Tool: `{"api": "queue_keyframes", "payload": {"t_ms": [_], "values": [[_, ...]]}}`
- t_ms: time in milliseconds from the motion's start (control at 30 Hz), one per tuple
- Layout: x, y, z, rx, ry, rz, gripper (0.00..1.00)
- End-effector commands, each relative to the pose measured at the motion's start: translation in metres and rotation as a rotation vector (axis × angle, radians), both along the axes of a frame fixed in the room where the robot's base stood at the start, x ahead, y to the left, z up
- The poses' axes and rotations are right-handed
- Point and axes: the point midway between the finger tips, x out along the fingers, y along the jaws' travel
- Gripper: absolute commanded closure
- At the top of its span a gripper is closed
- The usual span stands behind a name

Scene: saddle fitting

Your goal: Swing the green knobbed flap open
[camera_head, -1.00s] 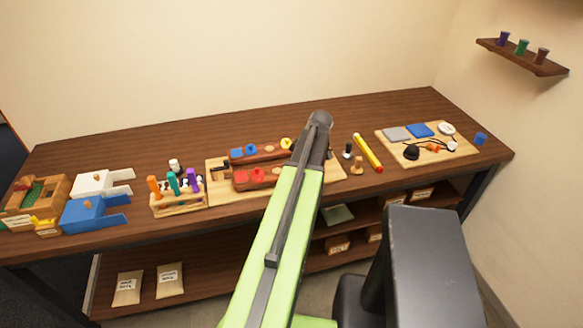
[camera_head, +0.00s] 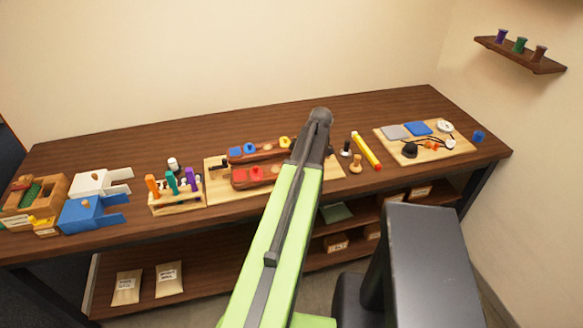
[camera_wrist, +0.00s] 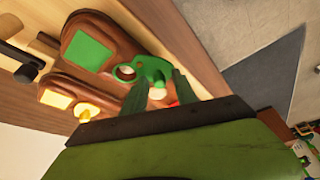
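My gripper (camera_wrist: 159,80) has two dark green fingers, apart from each other, with tips close to the flap's near edge. I cannot tell whether they touch it. A pale round piece and a bit of red show between the fingers; no grasp is visible. In the head view, my arm hides the green flap and the gripper.
A yellow square (camera_wrist: 57,98) and yellow knobbed piece (camera_wrist: 88,111) sit on the neighbouring block.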

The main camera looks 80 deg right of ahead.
Motion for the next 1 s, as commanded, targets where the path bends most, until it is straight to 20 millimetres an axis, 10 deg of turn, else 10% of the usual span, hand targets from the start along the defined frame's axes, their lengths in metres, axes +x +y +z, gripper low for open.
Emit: {"api": "queue_keyframes", "payload": {"t_ms": [367,1000], "values": [[-0.001,0.0,0.007,-0.001,-0.001,0.0,0.62],[-0.055,0.004,0.143,0.0,-0.001,-0.001,0.62]]}}
